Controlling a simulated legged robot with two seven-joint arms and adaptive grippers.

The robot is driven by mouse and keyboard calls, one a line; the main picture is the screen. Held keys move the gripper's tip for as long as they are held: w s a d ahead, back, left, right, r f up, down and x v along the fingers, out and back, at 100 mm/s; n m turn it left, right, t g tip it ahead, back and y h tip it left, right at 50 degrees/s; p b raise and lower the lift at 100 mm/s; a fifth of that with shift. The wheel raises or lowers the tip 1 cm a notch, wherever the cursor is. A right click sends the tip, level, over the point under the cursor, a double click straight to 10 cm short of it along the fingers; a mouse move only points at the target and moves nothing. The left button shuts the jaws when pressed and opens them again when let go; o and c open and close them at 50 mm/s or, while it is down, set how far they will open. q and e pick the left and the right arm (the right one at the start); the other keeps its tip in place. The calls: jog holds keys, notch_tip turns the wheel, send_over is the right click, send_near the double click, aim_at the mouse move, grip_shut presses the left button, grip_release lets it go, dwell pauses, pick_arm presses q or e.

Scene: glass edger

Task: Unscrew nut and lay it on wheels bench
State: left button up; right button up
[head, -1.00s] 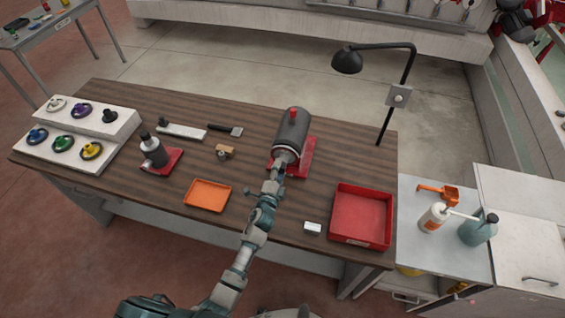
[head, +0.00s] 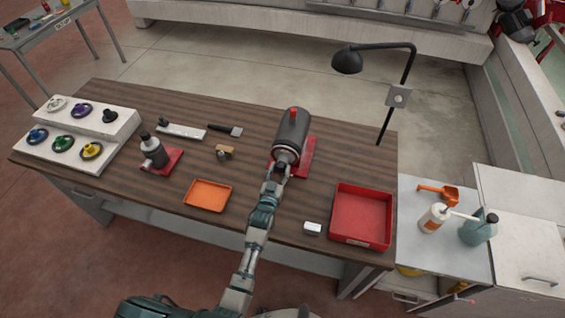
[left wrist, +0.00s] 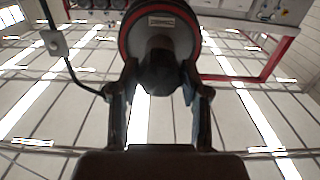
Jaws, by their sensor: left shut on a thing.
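A dark grey cylindrical spindle head (head: 291,130) lies on a red base (head: 308,155) on the wooden bench (head: 110,200). My left gripper (head: 279,170) is at its near end, shut on a small dark nut (head: 281,166). In the left wrist view the nut (left wrist: 160,72) sits between the two fingers, in front of the round red-rimmed end of the head (left wrist: 160,22). I cannot tell whether the nut still touches the spindle. A white stepped stand (head: 122,128) with several coloured wheels is at the left of the bench. My right gripper is not in view.
An orange tray (head: 207,194), a red bin (head: 361,216) and a small white block (head: 312,228) lie near the front. A lamp (head: 347,60) stands behind right.

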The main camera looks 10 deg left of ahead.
pick_arm(q)
jog(key=n, duration=0.6)
jog(key=shift+n, duration=0.4)
jog(key=n, duration=0.4)
jog(key=shift+n, duration=0.3)
jog(key=o, duration=1.1)
